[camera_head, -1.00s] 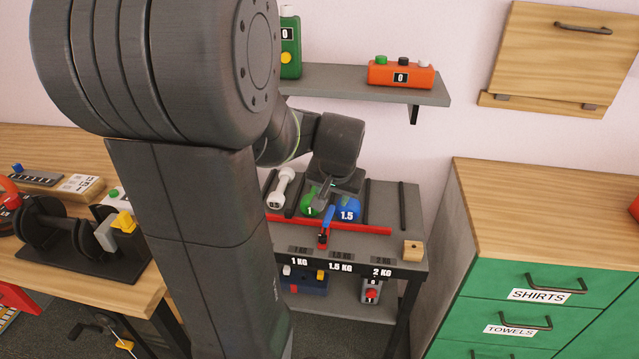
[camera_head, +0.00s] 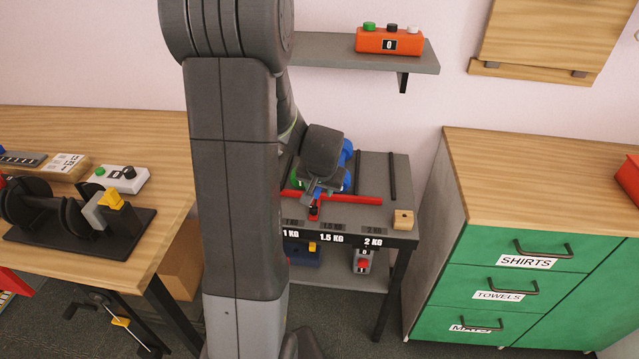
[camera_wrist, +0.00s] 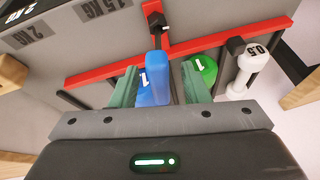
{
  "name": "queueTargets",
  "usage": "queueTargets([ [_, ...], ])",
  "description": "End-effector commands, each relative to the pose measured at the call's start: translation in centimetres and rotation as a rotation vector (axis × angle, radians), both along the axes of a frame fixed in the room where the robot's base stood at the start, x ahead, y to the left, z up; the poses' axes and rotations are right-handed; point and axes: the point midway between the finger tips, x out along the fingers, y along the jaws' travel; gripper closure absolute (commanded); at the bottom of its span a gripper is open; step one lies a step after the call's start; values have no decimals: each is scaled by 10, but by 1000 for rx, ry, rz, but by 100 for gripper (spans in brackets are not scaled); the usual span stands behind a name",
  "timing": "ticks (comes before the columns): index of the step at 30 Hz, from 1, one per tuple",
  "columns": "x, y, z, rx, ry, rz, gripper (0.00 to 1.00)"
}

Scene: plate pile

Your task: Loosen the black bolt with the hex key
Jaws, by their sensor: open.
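The black bolt (camera_wrist: 157,20) is at the red bar (camera_wrist: 215,37), near the top of the wrist view. A blue-handled piece, apparently the hex key (camera_wrist: 155,42), extends from the bolt toward my gripper. The head view shows the hex key only as a small blue bit (camera_head: 316,196) above the dark bolt (camera_head: 314,210). My gripper (camera_wrist: 160,66) is open, with its two greenish fingers apart around the line of the handle. Whether they touch it is unclear. My arm hides part of the rack in the head view.
Behind the red bar are a blue dumbbell (camera_wrist: 153,92), a green one (camera_wrist: 206,69) and a white one (camera_wrist: 245,70). A wooden block (camera_head: 402,220) sits at the rack's right corner. A green-drawer cabinet (camera_head: 560,145) stands right; a workbench (camera_head: 150,125) stands left.

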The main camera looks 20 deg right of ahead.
Motion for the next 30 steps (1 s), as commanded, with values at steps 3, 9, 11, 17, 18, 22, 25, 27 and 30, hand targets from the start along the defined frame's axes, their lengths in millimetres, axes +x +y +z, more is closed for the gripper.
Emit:
queueTargets([
  [3,0,0,-1,0,0,0,58],
  [9,0,0,-1,0,0,0,68],
  [11,0,0,-1,0,0,0,80],
  [17,0,0,-1,0,0,0,100],
  [18,0,0,-1,0,0,1,100],
  [22,1,-1,-3,-1,-1,24,100],
  [25,1,-1,-3,-1,-1,56,100],
  [27,1,-1,-4,-2,-1,79,100],
  [30,2,0,-3,-1,-3,113,100],
])
